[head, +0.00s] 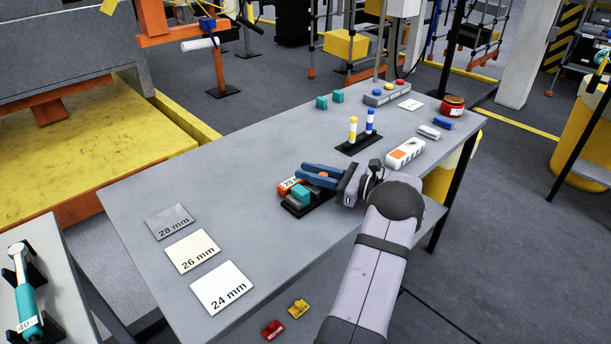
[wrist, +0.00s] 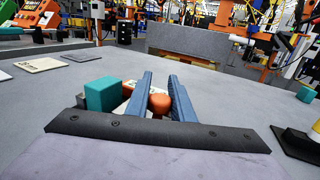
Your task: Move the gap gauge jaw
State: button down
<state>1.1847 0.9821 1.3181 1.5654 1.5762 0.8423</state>
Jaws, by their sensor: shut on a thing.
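The gap gauge (head: 311,207) sits on a dark base on the grey table. It has a small readout (head: 291,183) whose number is partly hidden, and a teal block (head: 301,196) on top. The teal block also shows in the wrist view (wrist: 103,93), left of the fingers. My gripper (head: 305,174) reaches over the gauge from the right with its blue fingers. In the wrist view, my gripper (wrist: 160,78) is shut on a rounded orange-red knob (wrist: 160,103) that lies between the fingers. The gauge's lower part is hidden by my gripper there.
Three plates marked 28 mm (head: 169,222), 26 mm (head: 193,251) and 24 mm (head: 222,288) lie at the left. A black stand with yellow (head: 353,130) and blue-topped posts is behind the gripper. A white-orange box (head: 405,152) stands to the right. Table between plates and gauge is clear.

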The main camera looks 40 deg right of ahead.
jog(key=shift+d, duration=1.15)
jog(key=c, duration=1.8)
grip_release()
jog(key=shift+c, duration=0.2)
jog(key=shift+b+v, duration=0.65)
jog(key=shift+v, duration=3)
